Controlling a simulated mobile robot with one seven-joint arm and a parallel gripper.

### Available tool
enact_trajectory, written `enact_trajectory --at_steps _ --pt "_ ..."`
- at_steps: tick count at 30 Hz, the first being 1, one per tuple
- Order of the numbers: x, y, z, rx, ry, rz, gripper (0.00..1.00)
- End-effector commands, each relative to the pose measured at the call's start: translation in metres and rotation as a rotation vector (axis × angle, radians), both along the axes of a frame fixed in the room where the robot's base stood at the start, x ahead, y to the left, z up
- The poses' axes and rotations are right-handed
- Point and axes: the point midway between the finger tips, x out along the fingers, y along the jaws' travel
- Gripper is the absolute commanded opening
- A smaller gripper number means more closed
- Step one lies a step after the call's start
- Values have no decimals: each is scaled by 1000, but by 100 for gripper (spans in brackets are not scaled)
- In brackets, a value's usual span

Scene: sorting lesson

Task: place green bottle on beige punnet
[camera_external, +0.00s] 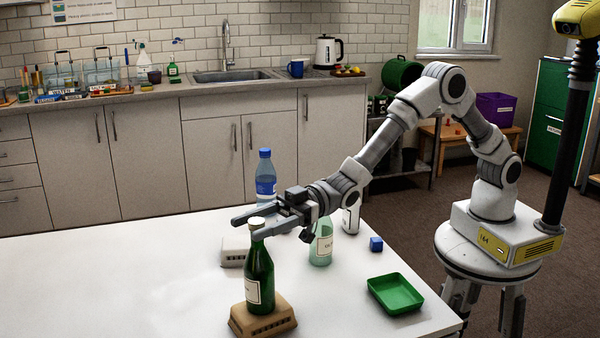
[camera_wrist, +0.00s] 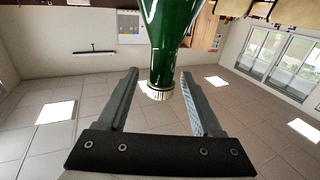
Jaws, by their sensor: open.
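The green bottle (camera_external: 260,278), dark glass with a pale label and white cap, stands upright on the beige punnet (camera_external: 268,327) near the table's front. The punnet seems to lie upside down, with the bottle's base on its upturned bottom. My gripper (camera_external: 241,215) is open at the height of the bottle's cap, close to its neck. In the wrist view the green bottle (camera_wrist: 167,40) shows between my open fingers (camera_wrist: 159,78), with a gap at its cap. Whether a finger touches the neck is not clear. The punnet is not visible in the wrist view.
A white punnet (camera_external: 233,253) lies behind the bottle. A blue water bottle (camera_external: 265,185), a pale green bottle (camera_external: 322,244) and a white container (camera_external: 351,217) stand near my arm. The table's left is clear.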

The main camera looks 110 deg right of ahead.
Motion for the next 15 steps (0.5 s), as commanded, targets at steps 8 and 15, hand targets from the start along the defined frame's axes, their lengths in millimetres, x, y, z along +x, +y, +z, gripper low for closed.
enact_trajectory --at_steps 8,15 --pt "-44 -19 1 0 1 -1 67" --pt "-74 -31 1 0 0 0 67"
